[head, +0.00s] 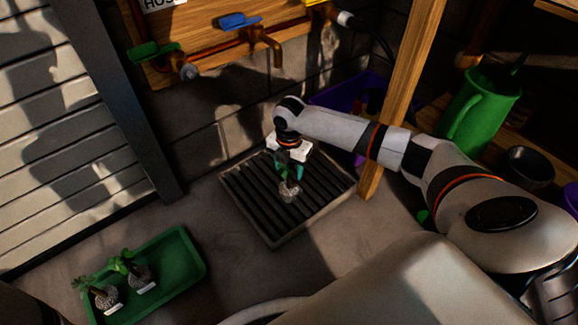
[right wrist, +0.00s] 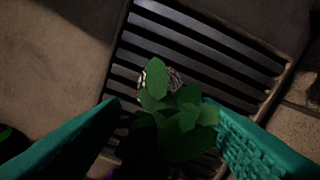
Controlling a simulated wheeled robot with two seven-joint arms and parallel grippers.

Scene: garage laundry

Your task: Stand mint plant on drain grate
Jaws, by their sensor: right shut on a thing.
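The mint plant (head: 288,190) is a small leafy green plant in a grey, patterned pot. It is over the drain grate (head: 236,201), a dark slatted square in a pale frame on the floor. My right gripper (head: 290,170) points down around the plant's upper part and is shut on it. In the right wrist view the leaves of the mint plant (right wrist: 185,122) lie between the teal fingers, with the pot beyond and the grate (right wrist: 190,45) behind it. I cannot tell whether the pot touches the slats. My left gripper is not in view.
A green tray (head: 190,262) with two other potted plants (head: 140,275) lies on the floor at lower left. A wooden post (head: 398,105) stands right of the grate. A purple crate (head: 345,92) is behind it. A green watering can (head: 480,105) is on the right-hand shelf.

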